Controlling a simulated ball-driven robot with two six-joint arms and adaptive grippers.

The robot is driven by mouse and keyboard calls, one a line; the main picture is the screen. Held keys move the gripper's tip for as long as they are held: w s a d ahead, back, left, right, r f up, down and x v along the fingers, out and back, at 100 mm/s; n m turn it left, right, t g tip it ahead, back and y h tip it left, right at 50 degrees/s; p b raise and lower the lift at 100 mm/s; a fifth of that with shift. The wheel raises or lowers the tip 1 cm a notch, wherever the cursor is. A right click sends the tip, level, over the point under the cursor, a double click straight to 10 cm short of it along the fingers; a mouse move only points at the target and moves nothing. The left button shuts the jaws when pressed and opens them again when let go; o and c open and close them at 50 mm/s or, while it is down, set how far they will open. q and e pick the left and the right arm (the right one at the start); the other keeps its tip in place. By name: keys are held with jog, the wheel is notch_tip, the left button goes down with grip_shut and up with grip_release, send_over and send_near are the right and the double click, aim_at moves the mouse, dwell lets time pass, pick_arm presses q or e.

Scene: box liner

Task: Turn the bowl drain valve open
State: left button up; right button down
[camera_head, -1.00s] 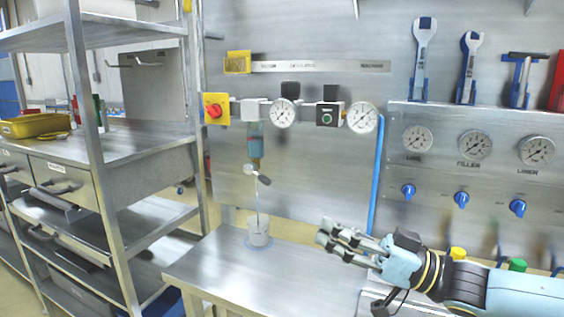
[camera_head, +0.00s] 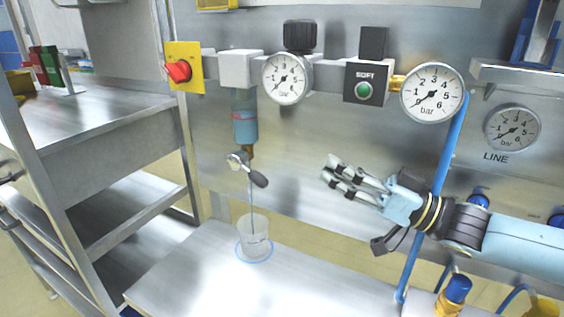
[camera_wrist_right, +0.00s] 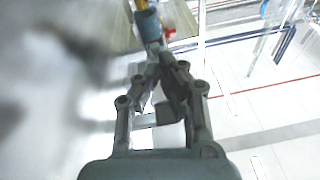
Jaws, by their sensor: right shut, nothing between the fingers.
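The clear blue filter bowl (camera_head: 245,124) hangs under a white block on the air line. Below it is the drain valve (camera_head: 238,160), with a dark grey lever (camera_head: 259,179) slanting down to the right. A thin tube runs from the valve into a clear cup (camera_head: 254,238) on the bench. My right gripper (camera_head: 328,169) is to the right of the valve, at about its height and apart from it. It is shut and empty, fingers pointing left. In the right wrist view the fingers (camera_wrist_right: 162,57) meet, and a blurred blue-grey cylinder beyond them may be the bowl. My left gripper is not in view.
A red knob (camera_head: 178,71) on a yellow plate is left of the bowl. Gauges (camera_head: 287,78) and a SOFT block (camera_head: 368,82) are on the line above. A blue hose (camera_head: 450,150) passes behind my right arm. A steel shelf stands left. The space between gripper and lever looks clear.

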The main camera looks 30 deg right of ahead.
jog(key=w+a+f+p, duration=0.1)
jog(key=w+a+p, duration=0.1)
jog(key=w+a, duration=0.4)
jog(key=shift+w+f, duration=0.2)
jog(key=shift+w, duration=0.75)
